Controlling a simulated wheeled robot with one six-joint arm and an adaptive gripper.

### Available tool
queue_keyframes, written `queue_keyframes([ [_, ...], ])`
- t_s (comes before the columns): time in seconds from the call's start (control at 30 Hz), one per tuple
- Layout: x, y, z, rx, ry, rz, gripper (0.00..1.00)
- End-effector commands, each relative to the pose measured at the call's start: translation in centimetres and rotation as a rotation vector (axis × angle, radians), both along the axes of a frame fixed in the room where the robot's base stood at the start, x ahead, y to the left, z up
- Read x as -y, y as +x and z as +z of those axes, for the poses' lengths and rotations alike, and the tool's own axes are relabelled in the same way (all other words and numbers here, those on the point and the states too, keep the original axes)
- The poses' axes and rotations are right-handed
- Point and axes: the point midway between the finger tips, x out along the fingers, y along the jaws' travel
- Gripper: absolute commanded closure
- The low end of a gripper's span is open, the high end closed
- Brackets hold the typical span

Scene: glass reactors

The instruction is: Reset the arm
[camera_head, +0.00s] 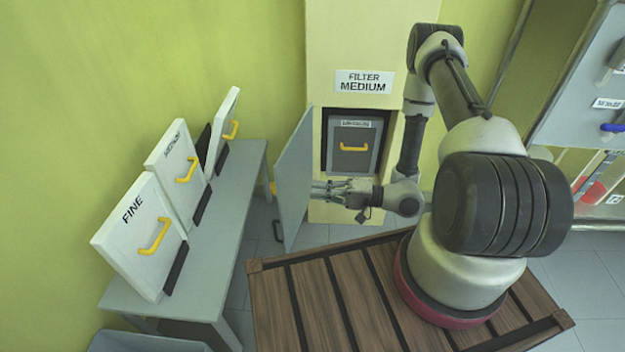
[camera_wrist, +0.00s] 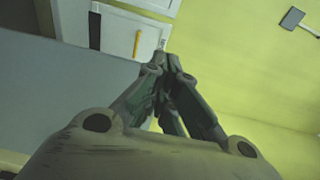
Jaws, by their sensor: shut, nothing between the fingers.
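My gripper (camera_head: 322,190) is shut and empty in the head view. It points left, with its tips close to the inner side of the open grey cabinet door (camera_head: 295,180); I cannot tell if they touch. My arm bends down in front of the cabinet marked FILTER MEDIUM (camera_head: 363,82). In the wrist view my gripper (camera_wrist: 170,62) shows its fingers closed together, with a large grey surface to the left. A dark grey filter panel with a yellow handle (camera_head: 354,148) sits in the cabinet opening.
A grey table (camera_head: 225,215) at the left holds white filter panels, one marked FINE (camera_head: 135,225), with yellow handles, in dark slots. A wooden slatted platform (camera_head: 320,300) lies under my arm. Grey equipment with shelves (camera_head: 580,120) stands at the right. Floor shows between table and platform.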

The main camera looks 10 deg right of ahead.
Motion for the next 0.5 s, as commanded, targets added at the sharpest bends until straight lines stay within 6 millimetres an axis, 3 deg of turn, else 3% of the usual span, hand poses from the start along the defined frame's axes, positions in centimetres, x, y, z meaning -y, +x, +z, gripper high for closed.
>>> queue_keyframes([
  [0.27, 0.1, -0.6, 0.0, -0.021, 0.009, 0.001, 1.00],
  [0.4, 0.0, -1.1, -0.5, -0.178, 0.048, 0.021, 1.00],
  [0.5, -0.2, -3.6, -0.8, -0.364, 0.084, 0.104, 1.00],
])
